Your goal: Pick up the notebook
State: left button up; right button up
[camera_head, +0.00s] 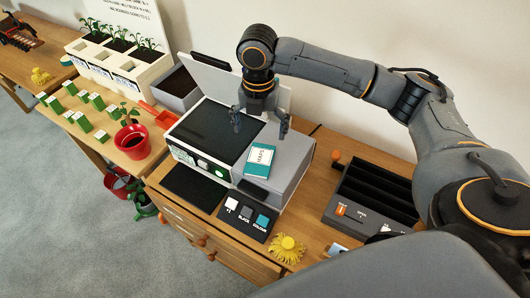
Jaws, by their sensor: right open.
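The notebook looks to be the small teal and white booklet (260,160) with dark lettering on its cover. It lies flat on the grey top of a box-shaped machine (290,170). My right gripper (260,126) hangs above the machine, just behind the booklet in the picture. Its fingers point down and are spread apart, with nothing between them. It appears apart from the booklet. My left gripper does not show.
The machine has a dark glass panel (213,130) and a raised lid (208,72). A dark slotted tray (373,192) stands to the right. A yellow flower-shaped thing (288,248) and a black swatch panel (246,217) lie in front. A red pot (132,140) stands left.

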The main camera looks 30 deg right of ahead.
send_over(259, 160)
jog(key=f, duration=0.3)
jog(key=s+f, duration=0.1)
jog(key=f, duration=0.1)
jog(key=shift+a, duration=0.3)
jog(key=f, duration=0.1)
jog(key=f+p, duration=0.1)
jog(key=f, duration=0.1)
jog(key=shift+w+d, duration=0.25)
notch_tip(259, 160, down, 3)
jog(key=shift+w+f+p, duration=0.15)
jog(key=shift+p, duration=0.4)
jog(key=shift+d+f, duration=0.1)
jog(key=shift+f, duration=0.15)
jog(key=shift+c, duration=0.9)
jog(key=c, duration=1.2)
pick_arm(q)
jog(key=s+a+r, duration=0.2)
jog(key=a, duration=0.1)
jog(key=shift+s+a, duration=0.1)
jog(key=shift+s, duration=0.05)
pick_arm(e)
jog(key=shift+r, duration=0.1)
